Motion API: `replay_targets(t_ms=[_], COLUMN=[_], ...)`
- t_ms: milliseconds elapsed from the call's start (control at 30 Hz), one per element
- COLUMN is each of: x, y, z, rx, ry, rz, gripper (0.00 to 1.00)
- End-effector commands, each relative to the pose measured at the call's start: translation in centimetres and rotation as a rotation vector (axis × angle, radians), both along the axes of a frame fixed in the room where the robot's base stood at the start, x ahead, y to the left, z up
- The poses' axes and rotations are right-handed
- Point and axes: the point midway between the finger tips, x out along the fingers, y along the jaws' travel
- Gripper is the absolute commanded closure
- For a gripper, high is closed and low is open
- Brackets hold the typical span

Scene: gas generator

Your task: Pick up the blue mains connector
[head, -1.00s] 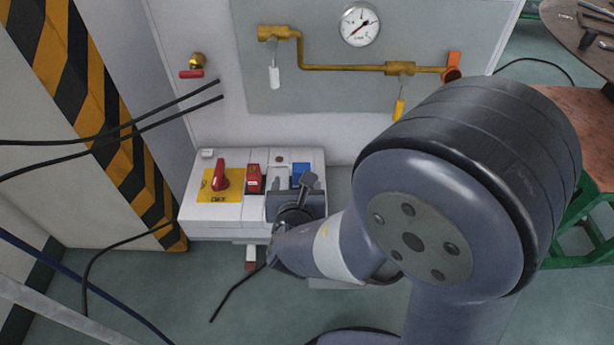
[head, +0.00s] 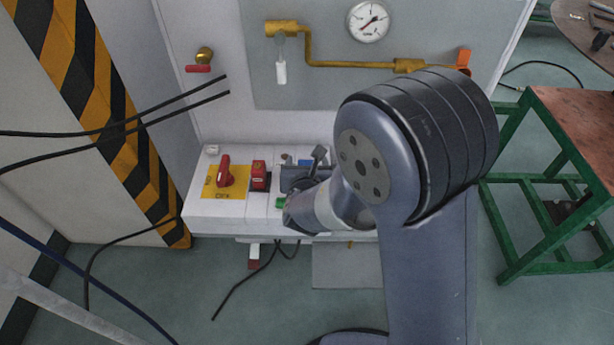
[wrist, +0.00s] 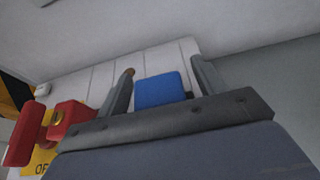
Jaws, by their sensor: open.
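The blue mains connector (wrist: 160,90) shows in the wrist view as a blue block on the white panel box, between the two grey fingers of my gripper (wrist: 162,82). The fingers are spread, with a gap on each side of the block. Whether the fingertips reach down beside it is hard to tell. In the head view my gripper (head: 305,174) is over the right part of the white box (head: 225,210), and only a small bit of blue (head: 304,162) shows behind it. My arm hides the rest.
A red rotary switch (head: 224,172) on a yellow plate and a red connector (head: 260,175) sit left of my gripper; the red switch also shows in the wrist view (wrist: 28,135). Behind the box is a wall with brass pipe (head: 345,65) and a gauge (head: 368,21). Black cables hang at left.

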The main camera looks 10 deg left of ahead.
Motion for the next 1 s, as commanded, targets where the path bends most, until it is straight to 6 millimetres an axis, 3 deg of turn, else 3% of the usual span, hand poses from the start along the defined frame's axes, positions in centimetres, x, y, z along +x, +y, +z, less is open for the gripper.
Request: replay_targets(t_ms=[667,867,1000], x=[0.0,0.0,0.0], y=[0.0,0.0,0.0], z=[0.0,0.1,1.4], rx=[0.000,0.000,0.003], ry=[0.000,-0.001,-0.003], rz=[0.000,0.000,0.000], gripper=[0.87,0.87,0.87])
